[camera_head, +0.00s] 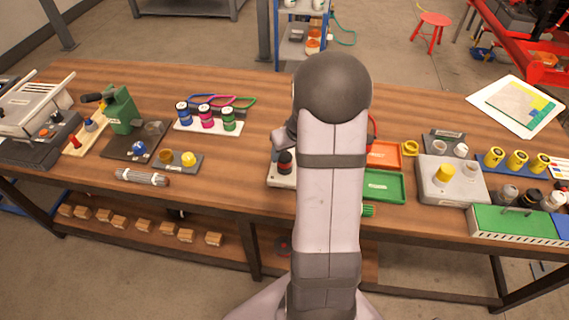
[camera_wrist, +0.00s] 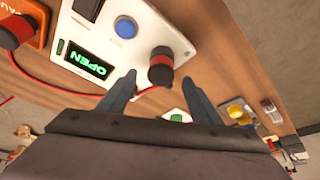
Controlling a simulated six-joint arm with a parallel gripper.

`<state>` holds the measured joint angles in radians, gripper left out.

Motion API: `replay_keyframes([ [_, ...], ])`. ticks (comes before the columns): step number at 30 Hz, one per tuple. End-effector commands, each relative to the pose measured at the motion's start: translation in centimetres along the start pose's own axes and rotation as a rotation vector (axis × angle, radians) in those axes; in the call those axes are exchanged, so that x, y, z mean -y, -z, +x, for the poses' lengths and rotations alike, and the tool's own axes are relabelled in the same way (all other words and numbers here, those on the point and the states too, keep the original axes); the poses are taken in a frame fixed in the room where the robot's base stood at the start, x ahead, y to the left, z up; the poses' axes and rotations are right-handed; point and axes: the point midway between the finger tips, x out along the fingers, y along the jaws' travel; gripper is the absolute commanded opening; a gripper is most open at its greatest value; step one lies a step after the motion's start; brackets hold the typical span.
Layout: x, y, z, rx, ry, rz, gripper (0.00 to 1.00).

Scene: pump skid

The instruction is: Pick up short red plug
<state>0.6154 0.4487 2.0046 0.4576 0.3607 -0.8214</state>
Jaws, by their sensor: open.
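A short red plug (camera_wrist: 161,66) with a black top and a red band stands on a white panel (camera_wrist: 122,52) in the wrist view. It also shows in the head view (camera_head: 285,161), just left of my arm. My gripper (camera_wrist: 157,84) is open, and its fingertips lie either side of the plug in the picture. I cannot tell whether they touch it. A second red-and-black plug (camera_wrist: 14,32) sits on an orange plate at the upper left, with a red cable running from it. My arm hides the gripper in the head view.
The white panel carries a blue button (camera_wrist: 125,27) and a lit green "OPEN" display (camera_wrist: 87,62). A green tray (camera_head: 384,186) and an orange tray (camera_head: 383,154) lie right of my arm. A white rack with colored spools (camera_head: 207,125) stands left. Bare wood lies between.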

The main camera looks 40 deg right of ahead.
Motion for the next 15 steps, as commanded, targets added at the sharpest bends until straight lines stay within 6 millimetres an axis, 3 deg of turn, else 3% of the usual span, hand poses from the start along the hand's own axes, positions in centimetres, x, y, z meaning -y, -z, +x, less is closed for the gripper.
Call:
replay_keyframes([
  [15, 0.2, -0.1, 4.6, 0.001, -0.001, 0.001, 0.59],
])
